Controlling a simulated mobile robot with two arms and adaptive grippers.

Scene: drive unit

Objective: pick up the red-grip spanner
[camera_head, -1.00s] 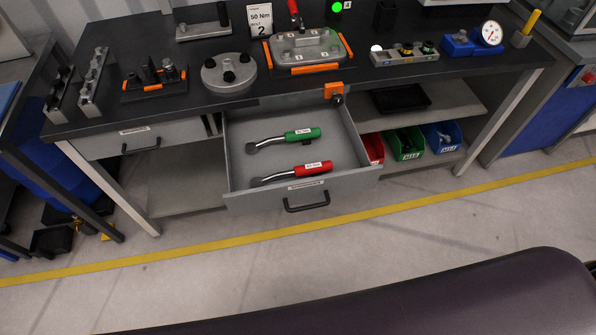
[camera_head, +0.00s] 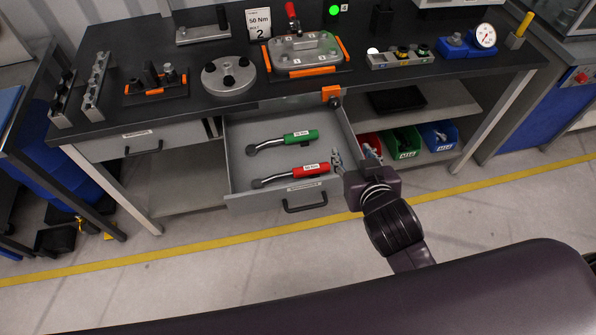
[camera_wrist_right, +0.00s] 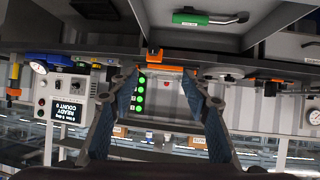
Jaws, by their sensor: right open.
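The red-grip spanner (camera_head: 291,175) lies in the open drawer (camera_head: 238,179) near its front wall. Its grey head points left and its red handle points right. A green-grip spanner (camera_head: 282,142) lies behind it in the same drawer, and it also shows in the right wrist view (camera_wrist_right: 205,19). My right gripper (camera_head: 354,156) is open and empty, just right of the drawer and of the red handle's end, apart from the spanner. In the right wrist view my open fingers (camera_wrist_right: 164,88) have nothing between them. The red-grip spanner cannot be made out there. My left gripper is not in view.
The drawer's right wall (camera_head: 350,139) stands between my right gripper and the spanners. Red, green (camera_head: 404,143) and blue (camera_head: 439,135) bins sit on the shelf to the right. The dark bench top (camera_head: 210,108) with fixtures overhangs behind. The floor in front is clear.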

